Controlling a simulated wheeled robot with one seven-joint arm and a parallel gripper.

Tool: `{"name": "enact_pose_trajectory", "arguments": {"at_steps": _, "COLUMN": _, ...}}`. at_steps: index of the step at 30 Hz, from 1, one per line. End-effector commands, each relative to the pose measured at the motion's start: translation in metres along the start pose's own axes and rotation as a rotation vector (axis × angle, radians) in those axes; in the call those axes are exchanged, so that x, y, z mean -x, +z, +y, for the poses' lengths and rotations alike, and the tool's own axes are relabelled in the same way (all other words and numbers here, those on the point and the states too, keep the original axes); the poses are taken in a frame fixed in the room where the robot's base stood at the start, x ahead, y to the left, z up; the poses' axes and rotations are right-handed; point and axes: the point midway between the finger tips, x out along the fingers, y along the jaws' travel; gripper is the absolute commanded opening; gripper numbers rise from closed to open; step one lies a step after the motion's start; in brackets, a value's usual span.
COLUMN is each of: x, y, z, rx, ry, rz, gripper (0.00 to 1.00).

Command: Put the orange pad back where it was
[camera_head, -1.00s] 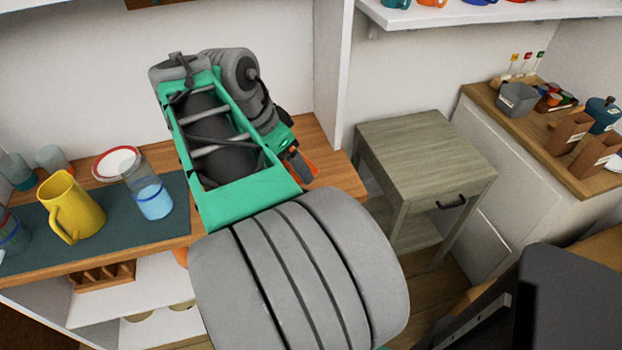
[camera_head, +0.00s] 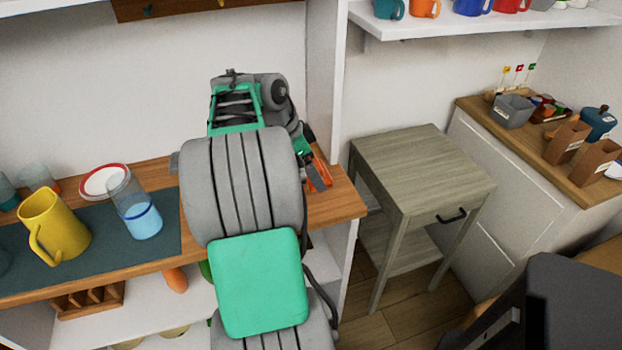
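An orange piece, likely the orange pad (camera_head: 319,174), shows at the right end of the wooden counter (camera_head: 343,200), beside my gripper (camera_head: 314,172). My arm covers most of that counter end. The gripper's fingers are mostly hidden behind my arm, so I cannot tell whether they are open or shut, or whether they hold the orange piece.
A yellow pitcher (camera_head: 55,225), a glass with blue liquid (camera_head: 140,216) and a red-rimmed plate (camera_head: 98,183) stand left of my arm, on or beside a dark mat (camera_head: 170,205). A grey-wood side table (camera_head: 420,165) with a bare top stands to the right.

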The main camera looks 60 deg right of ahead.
Motion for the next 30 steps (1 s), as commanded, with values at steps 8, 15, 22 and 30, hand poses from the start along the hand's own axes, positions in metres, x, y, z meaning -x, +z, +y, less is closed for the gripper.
{"name": "enact_pose_trajectory", "arguments": {"at_steps": 8, "x": -0.031, "y": 0.012, "z": -0.002, "rx": 0.001, "ry": 0.0, "rz": -0.001, "gripper": 0.52}}
{"name": "enact_pose_trajectory", "arguments": {"at_steps": 15, "x": -0.035, "y": 0.014, "z": -0.002, "rx": 0.001, "ry": 0.001, "rz": 0.0, "gripper": 0.52}}
{"name": "enact_pose_trajectory", "arguments": {"at_steps": 22, "x": -0.033, "y": 0.013, "z": -0.002, "rx": 0.001, "ry": 0.001, "rz": 0.0, "gripper": 1.0}}
{"name": "enact_pose_trajectory", "arguments": {"at_steps": 30, "x": -0.021, "y": 0.011, "z": -0.002, "rx": 0.001, "ry": -0.002, "rz": 0.0, "gripper": 1.0}}
